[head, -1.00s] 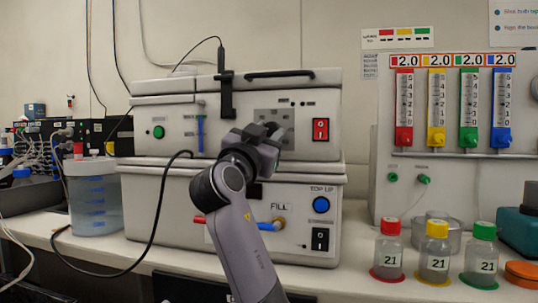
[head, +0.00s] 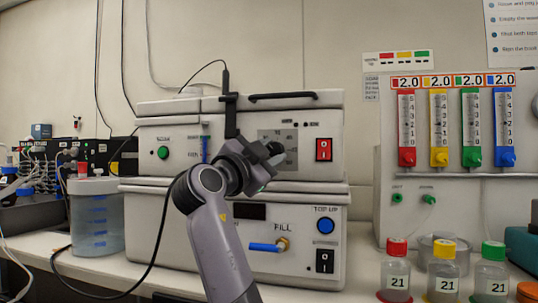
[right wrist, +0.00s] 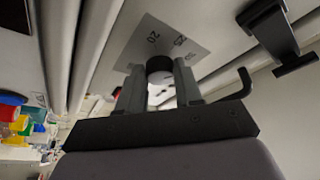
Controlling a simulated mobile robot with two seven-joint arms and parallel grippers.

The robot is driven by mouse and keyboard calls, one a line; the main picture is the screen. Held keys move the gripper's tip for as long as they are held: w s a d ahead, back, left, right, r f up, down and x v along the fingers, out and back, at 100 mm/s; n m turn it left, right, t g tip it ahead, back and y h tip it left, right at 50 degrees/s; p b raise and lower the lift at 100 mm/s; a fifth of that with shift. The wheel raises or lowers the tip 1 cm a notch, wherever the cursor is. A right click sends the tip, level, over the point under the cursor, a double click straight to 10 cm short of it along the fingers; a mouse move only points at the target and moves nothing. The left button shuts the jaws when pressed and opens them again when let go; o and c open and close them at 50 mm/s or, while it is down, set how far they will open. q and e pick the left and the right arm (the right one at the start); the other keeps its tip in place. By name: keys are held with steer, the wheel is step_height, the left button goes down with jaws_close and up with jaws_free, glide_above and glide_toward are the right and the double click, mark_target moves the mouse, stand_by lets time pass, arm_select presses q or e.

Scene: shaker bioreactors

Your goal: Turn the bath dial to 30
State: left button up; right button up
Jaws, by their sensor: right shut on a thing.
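The bath dial is a dark round knob (right wrist: 160,66) on a grey scale plate (head: 290,135) on the front of the upper white unit. My right gripper (head: 270,153) is at the plate and covers much of the knob in the head view. In the right wrist view its two fingers (right wrist: 160,88) stand on either side of the knob, shut on it. The numbers 20, 25 and 30 show on the plate (right wrist: 138,50) around the knob; the pointer's setting cannot be read. My left gripper is not in view.
A red switch (head: 323,149) is right of the plate. A black bracket (head: 230,115) stands just left of it. Below are a blue-handled tap (head: 265,247) and blue button (head: 325,226). Capped bottles (head: 396,275) stand at the lower right. A black cable hangs at left.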

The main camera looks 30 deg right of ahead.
steer(key=o, duration=1)
steer(key=shift+o, duration=0.2)
steer(key=v, duration=0.7)
steer(key=shift+s+a, duration=0.1)
